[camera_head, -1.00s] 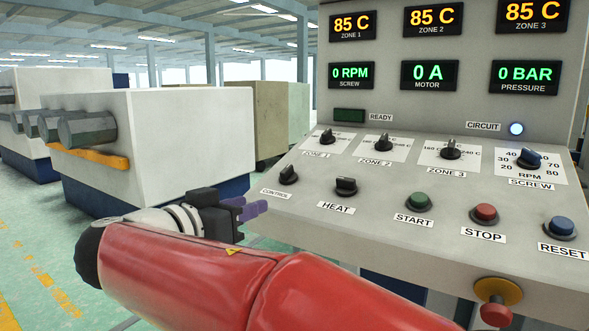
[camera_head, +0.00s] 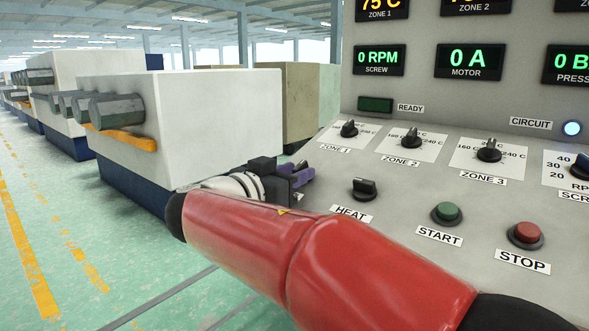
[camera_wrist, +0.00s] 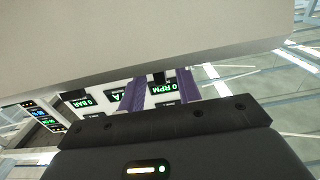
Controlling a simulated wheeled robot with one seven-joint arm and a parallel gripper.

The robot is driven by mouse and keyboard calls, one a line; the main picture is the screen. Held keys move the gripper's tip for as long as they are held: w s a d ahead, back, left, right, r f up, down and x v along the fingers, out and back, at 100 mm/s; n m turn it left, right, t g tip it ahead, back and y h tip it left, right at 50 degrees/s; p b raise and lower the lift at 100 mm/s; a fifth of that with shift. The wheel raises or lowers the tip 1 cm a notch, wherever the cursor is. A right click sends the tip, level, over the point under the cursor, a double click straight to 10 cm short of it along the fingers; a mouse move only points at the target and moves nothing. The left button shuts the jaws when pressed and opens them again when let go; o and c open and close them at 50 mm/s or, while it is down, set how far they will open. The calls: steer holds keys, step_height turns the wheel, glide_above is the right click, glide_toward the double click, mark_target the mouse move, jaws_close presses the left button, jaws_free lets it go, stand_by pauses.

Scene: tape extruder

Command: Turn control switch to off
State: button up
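My gripper (camera_head: 298,178) is at the left edge of the sloping control panel, over the place of the control switch. The switch and its label are hidden behind the gripper in the head view. In the wrist view my gripper's purple fingers (camera_wrist: 160,92) are apart, with a small dark shape between them, possibly the switch knob. I cannot tell whether they touch it, or which way the switch points.
The black heat switch (camera_head: 365,189) is just right of my gripper. The green start button (camera_head: 447,212) and red stop button (camera_head: 526,234) are further right. Zone 1 knob (camera_head: 349,129) and zone 2 knob (camera_head: 411,139) are above. The floor at left is clear.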

steer(key=shift+w+d, duration=0.1)
steer(key=shift+w, duration=0.05)
steer(key=shift+c, duration=0.4)
jaws_close()
